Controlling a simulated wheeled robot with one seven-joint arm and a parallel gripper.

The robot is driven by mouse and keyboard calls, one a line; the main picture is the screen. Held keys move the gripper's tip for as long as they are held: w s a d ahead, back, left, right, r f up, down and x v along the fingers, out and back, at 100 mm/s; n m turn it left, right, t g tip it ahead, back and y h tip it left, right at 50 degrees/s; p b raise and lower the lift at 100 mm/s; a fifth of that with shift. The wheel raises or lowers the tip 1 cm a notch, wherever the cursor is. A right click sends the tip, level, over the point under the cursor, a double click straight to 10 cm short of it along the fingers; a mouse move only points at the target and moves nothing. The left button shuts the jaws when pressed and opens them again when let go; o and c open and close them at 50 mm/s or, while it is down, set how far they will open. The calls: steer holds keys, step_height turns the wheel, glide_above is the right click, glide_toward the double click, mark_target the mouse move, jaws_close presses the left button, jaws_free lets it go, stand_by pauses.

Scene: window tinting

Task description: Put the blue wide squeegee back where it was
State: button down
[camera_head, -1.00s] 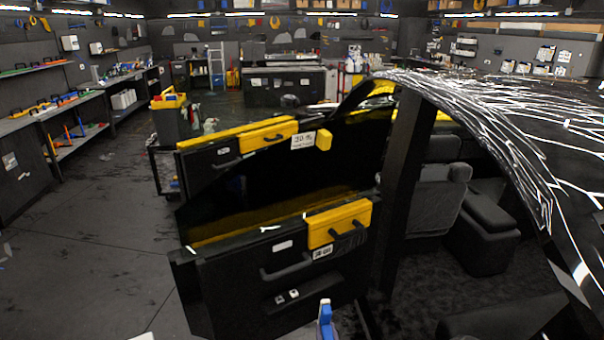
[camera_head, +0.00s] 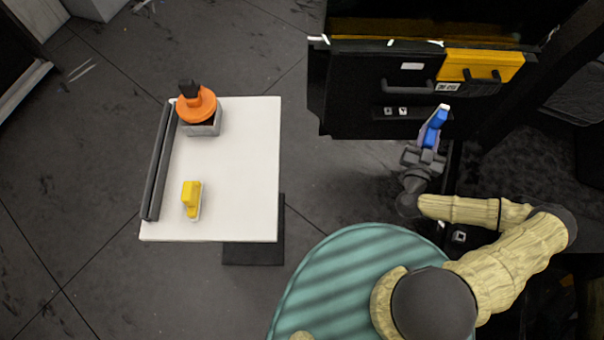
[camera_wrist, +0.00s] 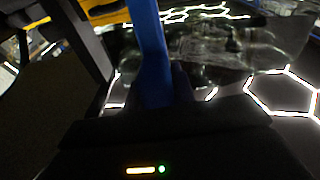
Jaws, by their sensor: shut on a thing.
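The blue squeegee (camera_head: 434,128) has a blue body with a white end, held upright in my gripper (camera_head: 425,155) beside the open car door. My gripper is shut on it. In the wrist view the blue handle (camera_wrist: 152,55) rises from between the dark fingers of my gripper (camera_wrist: 155,95); its far end is out of that view. A white-topped table (camera_head: 240,165) stands to the left of my gripper, apart from it.
On the table are a dark bar (camera_head: 159,160) along the left edge, a grey container with an orange-and-black item (camera_head: 197,104), and a small yellow tool (camera_head: 192,198). The car door (camera_head: 365,90) is close above my gripper. Floor (camera_head: 330,185) is clear between table and arm.

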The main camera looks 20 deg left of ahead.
mark_target(437, 125)
step_height(437, 125, up, 5)
steer(key=p, duration=0.3)
steer(key=shift+f, duration=0.15)
